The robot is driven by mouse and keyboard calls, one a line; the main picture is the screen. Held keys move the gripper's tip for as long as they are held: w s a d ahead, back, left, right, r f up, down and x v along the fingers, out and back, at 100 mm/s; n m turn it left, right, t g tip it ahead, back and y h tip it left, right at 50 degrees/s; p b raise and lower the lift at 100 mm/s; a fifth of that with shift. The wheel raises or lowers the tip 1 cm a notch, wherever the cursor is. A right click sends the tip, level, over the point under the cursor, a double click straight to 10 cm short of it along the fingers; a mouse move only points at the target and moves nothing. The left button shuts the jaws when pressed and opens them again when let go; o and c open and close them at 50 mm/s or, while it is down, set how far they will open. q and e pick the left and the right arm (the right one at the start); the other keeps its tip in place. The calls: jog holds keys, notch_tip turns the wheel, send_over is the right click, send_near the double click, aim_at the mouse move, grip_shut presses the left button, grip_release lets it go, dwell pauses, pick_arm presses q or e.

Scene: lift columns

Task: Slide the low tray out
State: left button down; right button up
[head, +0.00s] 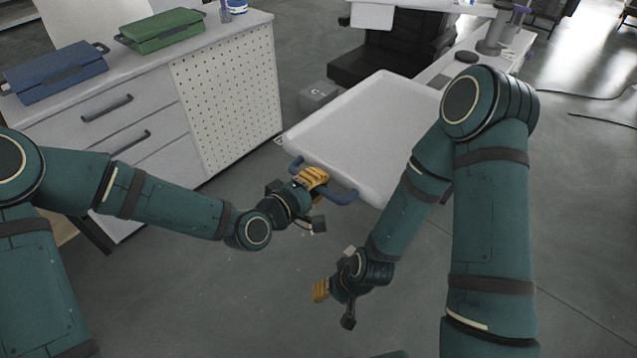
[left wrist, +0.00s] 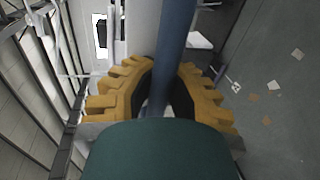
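The low tray (head: 365,130) is a wide white tray with a raised rim, in the middle of the head view. A blue bar handle (head: 342,196) runs along its near edge. My left gripper (head: 313,177) is at this handle. In the left wrist view the blue handle bar (left wrist: 174,45) passes between the orange fingers of my left gripper (left wrist: 167,72), whose tips close against both sides of it. My right gripper (head: 322,290) hangs low in front of the tray, apart from it; its finger opening is not clear.
A drawer cabinet (head: 225,90) with a perforated side stands left, bearing a blue case (head: 55,72) and a green case (head: 162,31). A grey box (head: 317,97) and a dark chair (head: 390,55) are behind the tray. The floor in front is clear.

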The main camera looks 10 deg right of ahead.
pick_arm(q)
jog(key=shift+r, duration=0.1)
jog(key=c, duration=0.9)
grip_release()
jog(key=shift+s+a, duration=0.15)
jog(key=shift+a, duration=0.05)
jog(key=shift+d, duration=0.1)
jog(key=v, duration=0.7)
jog(key=shift+a, duration=0.25)
jog(key=shift+s, duration=0.1)
